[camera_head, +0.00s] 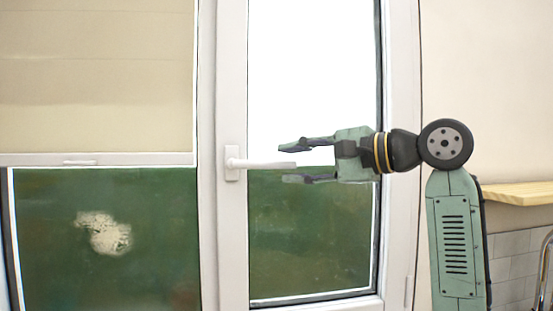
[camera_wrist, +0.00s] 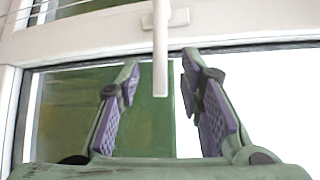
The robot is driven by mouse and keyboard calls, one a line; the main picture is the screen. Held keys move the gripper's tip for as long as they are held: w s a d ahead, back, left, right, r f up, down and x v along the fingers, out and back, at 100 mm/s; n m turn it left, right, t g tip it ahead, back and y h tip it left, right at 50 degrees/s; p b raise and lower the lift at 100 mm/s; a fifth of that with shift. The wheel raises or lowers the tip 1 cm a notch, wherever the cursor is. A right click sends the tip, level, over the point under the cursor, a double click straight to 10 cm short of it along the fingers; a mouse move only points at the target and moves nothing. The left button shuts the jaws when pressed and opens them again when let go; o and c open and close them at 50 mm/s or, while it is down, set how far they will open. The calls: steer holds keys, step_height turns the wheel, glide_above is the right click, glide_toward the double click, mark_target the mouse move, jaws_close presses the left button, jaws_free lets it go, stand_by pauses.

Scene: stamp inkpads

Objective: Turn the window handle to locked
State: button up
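The white window handle (camera_head: 262,164) sticks out horizontally to the right from its base plate on the window frame in the head view. In the wrist view the handle (camera_wrist: 160,62) points down toward my gripper, its free end between the fingertips. My gripper (camera_head: 298,161) is open, with one finger above the handle's free end and one below it. In the wrist view my gripper (camera_wrist: 162,68) shows gaps between the handle and both purple finger pads. The handle's end appears to be just at the fingertips, with no contact visible.
The white window frame (camera_head: 231,240) surrounds the glass pane (camera_head: 310,230), close behind my gripper. A blind (camera_head: 95,80) covers the upper left pane. A wooden shelf (camera_head: 518,193) juts from the wall at the right. The space around the handle is free.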

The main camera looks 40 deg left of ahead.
mark_target(281, 164)
steer(key=shift+s+a+f+p, duration=0.15)
steer(key=shift+a+p, duration=0.1)
steer(key=shift+a, duration=0.9)
steer(key=shift+a+f+p, duration=0.15)
steer(key=shift+a+p, duration=0.05)
steer(key=shift+a, duration=0.95)
jaws_close()
